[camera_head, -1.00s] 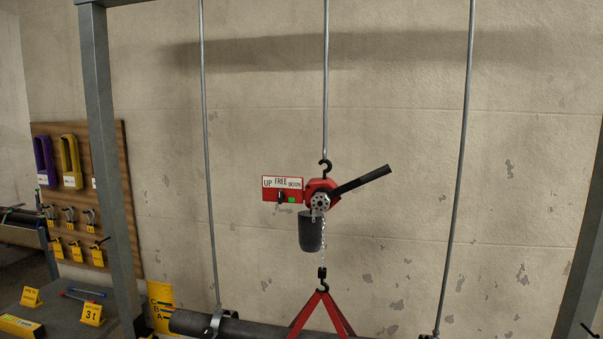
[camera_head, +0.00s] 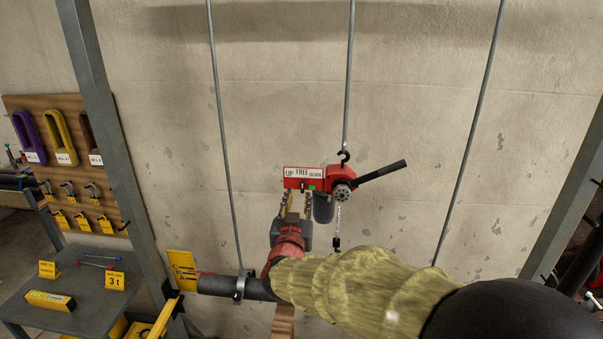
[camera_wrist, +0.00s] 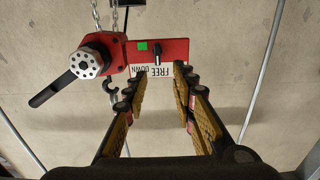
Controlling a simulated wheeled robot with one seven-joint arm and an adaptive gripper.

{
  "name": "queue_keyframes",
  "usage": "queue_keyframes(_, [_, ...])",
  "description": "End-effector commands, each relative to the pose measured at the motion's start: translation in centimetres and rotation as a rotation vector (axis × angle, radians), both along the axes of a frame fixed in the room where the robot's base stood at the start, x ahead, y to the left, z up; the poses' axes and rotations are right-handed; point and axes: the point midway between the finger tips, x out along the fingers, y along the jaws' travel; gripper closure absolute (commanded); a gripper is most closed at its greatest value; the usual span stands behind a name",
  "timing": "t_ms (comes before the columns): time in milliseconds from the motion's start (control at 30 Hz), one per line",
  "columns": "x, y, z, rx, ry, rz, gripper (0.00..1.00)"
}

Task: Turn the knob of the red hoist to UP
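The red hoist (camera_head: 340,190) hangs from a hook, with a black lever to its right. Its red plate carries the labels UP, FREE and DOWN (camera_head: 303,173). The black knob (camera_wrist: 183,57) sits on the plate in the wrist view, its grip roughly upright; I cannot tell which label it marks. My gripper (camera_head: 292,192) is just below the plate in the head view. In the wrist view my gripper (camera_wrist: 159,73) is open and empty, its fingertips close to the label strip. The right finger is nearest the knob, and UP is hidden there.
A dark pipe (camera_head: 217,284) hangs in a clamp (camera_head: 239,287) below my arm. A grey post (camera_head: 105,130) stands at left. A tool board (camera_head: 70,160) and grey table (camera_head: 85,300) are further left. Thin rods hang on both sides of the hoist.

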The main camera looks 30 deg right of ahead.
Motion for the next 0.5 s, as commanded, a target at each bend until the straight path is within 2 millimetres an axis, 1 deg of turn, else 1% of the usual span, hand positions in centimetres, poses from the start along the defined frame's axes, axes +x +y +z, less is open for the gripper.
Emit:
queue_keyframes(167, [1.2, -1.1, 0.1, -0.004, -0.002, -0.011, 0.73])
queue_keyframes(400, [4.3, -3.3, 0.1, -0.004, -0.002, -0.011, 0.73])
queue_keyframes(500, [5.3, -3.8, 0.1, -0.004, -0.002, -0.009, 0.73])
